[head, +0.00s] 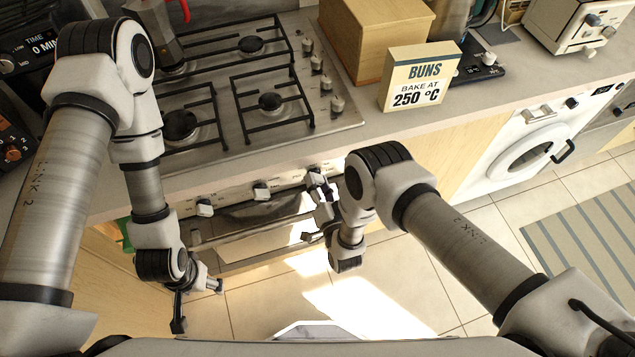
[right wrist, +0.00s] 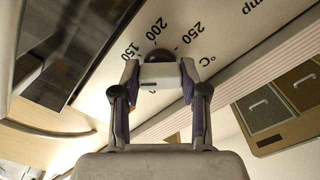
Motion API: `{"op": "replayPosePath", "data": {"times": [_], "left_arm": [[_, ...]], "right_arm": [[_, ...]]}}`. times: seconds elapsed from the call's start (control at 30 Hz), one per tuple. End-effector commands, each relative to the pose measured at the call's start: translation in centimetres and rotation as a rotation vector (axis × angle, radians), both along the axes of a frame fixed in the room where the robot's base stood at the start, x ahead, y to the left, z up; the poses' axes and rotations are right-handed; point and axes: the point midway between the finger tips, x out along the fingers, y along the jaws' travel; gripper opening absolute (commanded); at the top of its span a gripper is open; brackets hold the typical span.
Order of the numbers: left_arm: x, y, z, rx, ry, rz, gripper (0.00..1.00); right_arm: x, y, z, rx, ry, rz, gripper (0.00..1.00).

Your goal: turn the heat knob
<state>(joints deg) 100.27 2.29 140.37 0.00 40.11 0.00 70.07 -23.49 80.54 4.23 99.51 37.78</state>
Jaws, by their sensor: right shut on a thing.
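The heat knob (right wrist: 160,75) has a pale grip bar and a dark round base, on a panel marked 150, 200 and 250 °C. My right gripper (right wrist: 158,92) is shut on its bar, one finger on each side. My left gripper (head: 199,304) hangs open and empty in front of the oven, low at the left.
A sign (head: 417,80) on the counter reads "BUNS BAKE AT 250 °C". Two more knobs, a middle one (head: 261,191) and a left one (head: 204,208), sit on the panel. The oven handle (head: 250,236) runs below. The gas hob (head: 250,85) is above.

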Motion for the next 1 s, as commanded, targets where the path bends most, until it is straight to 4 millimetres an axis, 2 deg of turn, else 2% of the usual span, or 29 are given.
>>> {"op": "replayPosePath", "data": {"times": [1.0], "left_arm": [[0.00,0.00,-0.59,0.000,0.000,0.000,0.69]], "right_arm": [[0.04,-0.26,-0.18,-0.915,-0.295,0.000,0.09]]}}
